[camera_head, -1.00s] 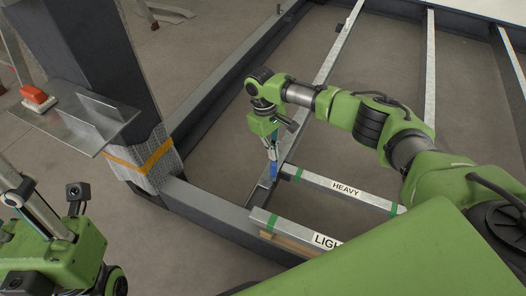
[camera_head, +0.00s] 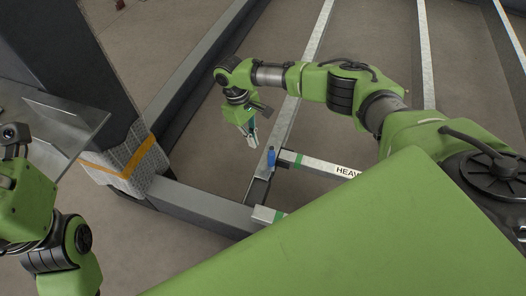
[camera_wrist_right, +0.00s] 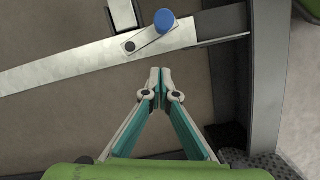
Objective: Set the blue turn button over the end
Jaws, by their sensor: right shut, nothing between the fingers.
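The blue turn button (camera_head: 271,157) sits on the grey metal rail at the near end of the HEAVY bar (camera_head: 320,165). In the right wrist view its round blue knob (camera_wrist_right: 164,21) is on a short metal tab, which slants down-left to a dark pivot on the rail. My right gripper (camera_head: 254,143) is shut and empty, up-left of the button in the head view. In the wrist view its closed fingertips (camera_wrist_right: 160,75) are below the knob, apart from it. My left arm shows at the left edge, but its fingers are out of view.
A dark frame beam (camera_head: 205,204) runs along the near side. A dark post (camera_head: 80,75) with a wrapped foot (camera_head: 133,160) and a metal shelf (camera_head: 60,118) stands at left.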

